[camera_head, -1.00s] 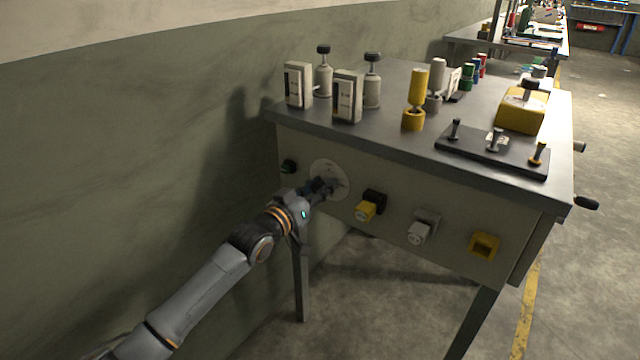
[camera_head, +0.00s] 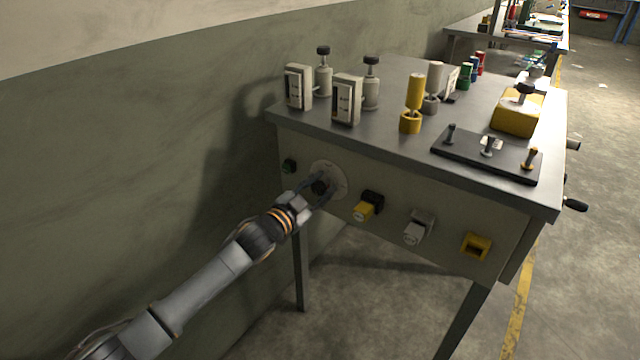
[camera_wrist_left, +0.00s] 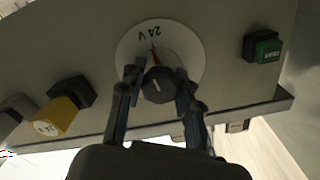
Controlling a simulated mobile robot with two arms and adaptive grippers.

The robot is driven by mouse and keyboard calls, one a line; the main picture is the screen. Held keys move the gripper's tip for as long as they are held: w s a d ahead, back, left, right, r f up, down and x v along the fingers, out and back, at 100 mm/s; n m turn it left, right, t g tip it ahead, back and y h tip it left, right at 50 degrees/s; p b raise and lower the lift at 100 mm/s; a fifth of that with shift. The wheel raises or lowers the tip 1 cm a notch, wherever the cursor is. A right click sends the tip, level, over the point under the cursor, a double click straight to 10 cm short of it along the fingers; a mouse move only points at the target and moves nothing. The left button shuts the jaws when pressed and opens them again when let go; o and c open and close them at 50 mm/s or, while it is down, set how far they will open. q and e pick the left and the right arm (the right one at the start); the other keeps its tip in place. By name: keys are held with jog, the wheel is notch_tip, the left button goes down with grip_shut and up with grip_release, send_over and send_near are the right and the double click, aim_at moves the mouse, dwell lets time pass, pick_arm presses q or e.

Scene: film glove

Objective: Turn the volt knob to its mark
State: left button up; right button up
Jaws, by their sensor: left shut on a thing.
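The volt knob (camera_head: 320,187) is a round black knob on a pale round dial plate (camera_head: 333,168) at the left of the bench's front panel. In the left wrist view the knob (camera_wrist_left: 157,87) sits in front of the white dial plate (camera_wrist_left: 133,48), which reads "24 V" upside down. A thin red mark shows on the dial just above the knob, with more red at its right edge. My left gripper (camera_wrist_left: 157,76) is shut on the knob, one finger on each side; the fingers hide parts of the dial. My right gripper is not in view.
A green button (camera_head: 289,166) is left of the dial. A yellow block on a black base (camera_head: 367,206), a grey one (camera_head: 418,228) and a yellow socket (camera_head: 477,246) line the panel to the right. Several fittings stand on the bench top (camera_head: 395,140). A wall rises at left.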

pick_arm(q)
jog(key=shift+f+m, duration=0.1)
jog(key=shift+m, duration=0.5)
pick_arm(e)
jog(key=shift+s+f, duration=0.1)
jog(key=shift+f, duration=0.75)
pick_arm(q)
jog(key=o, duration=1.2)
jog(key=v, duration=1.2)
